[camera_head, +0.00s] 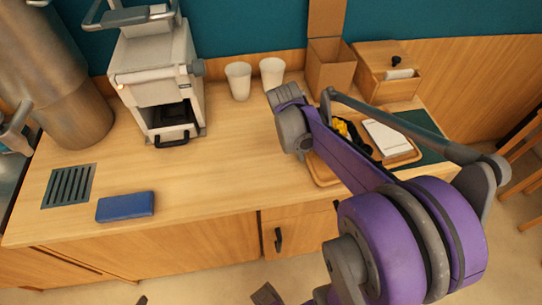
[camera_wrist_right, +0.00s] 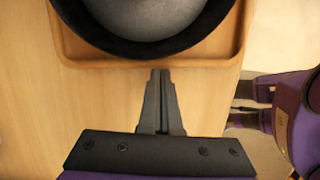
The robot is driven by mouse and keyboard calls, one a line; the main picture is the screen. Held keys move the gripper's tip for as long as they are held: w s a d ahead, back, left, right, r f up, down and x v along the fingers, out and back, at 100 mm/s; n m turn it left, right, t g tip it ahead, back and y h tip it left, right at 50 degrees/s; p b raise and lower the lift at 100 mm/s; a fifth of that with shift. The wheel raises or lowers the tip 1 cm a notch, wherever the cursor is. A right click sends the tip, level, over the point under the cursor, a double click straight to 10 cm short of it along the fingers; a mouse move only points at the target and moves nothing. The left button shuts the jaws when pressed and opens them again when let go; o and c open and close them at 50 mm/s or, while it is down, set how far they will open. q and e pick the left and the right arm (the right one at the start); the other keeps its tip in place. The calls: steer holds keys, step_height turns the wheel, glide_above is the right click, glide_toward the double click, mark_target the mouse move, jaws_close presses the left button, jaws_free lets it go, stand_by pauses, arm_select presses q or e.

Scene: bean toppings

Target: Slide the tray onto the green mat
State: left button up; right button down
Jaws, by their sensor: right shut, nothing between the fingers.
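The wooden tray (camera_head: 325,178) lies on the right part of the counter, partly hidden behind my right arm. On it are a dark bowl, mostly hidden, something yellow and a white flat item. The green mat (camera_head: 428,122) lies at the right end of the counter; the tray's right side reaches over part of it. In the right wrist view, my right gripper (camera_wrist_right: 160,74) is shut and empty, its tips at the outer side of the tray's rim (camera_wrist_right: 205,63). Whether they touch it I cannot tell.
Two white cups (camera_head: 238,80) and an open cardboard box (camera_head: 328,70) stand at the back. A wooden box (camera_head: 388,82) stands behind the tray. A coffee machine (camera_head: 160,75) and a blue block (camera_head: 126,206) are to the left. The counter left of the tray is clear.

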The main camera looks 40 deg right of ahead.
steer(key=s+d, duration=0.2)
steer(key=d, duration=0.2)
steer(key=s+d, duration=0.2)
steer(key=d, duration=0.1)
steer(key=s+d, duration=0.3)
steer(key=d, duration=0.1)
steer(key=shift+s+d, duration=0.1)
steer(key=shift+d, duration=0.2)
steer(key=shift+a, duration=0.1)
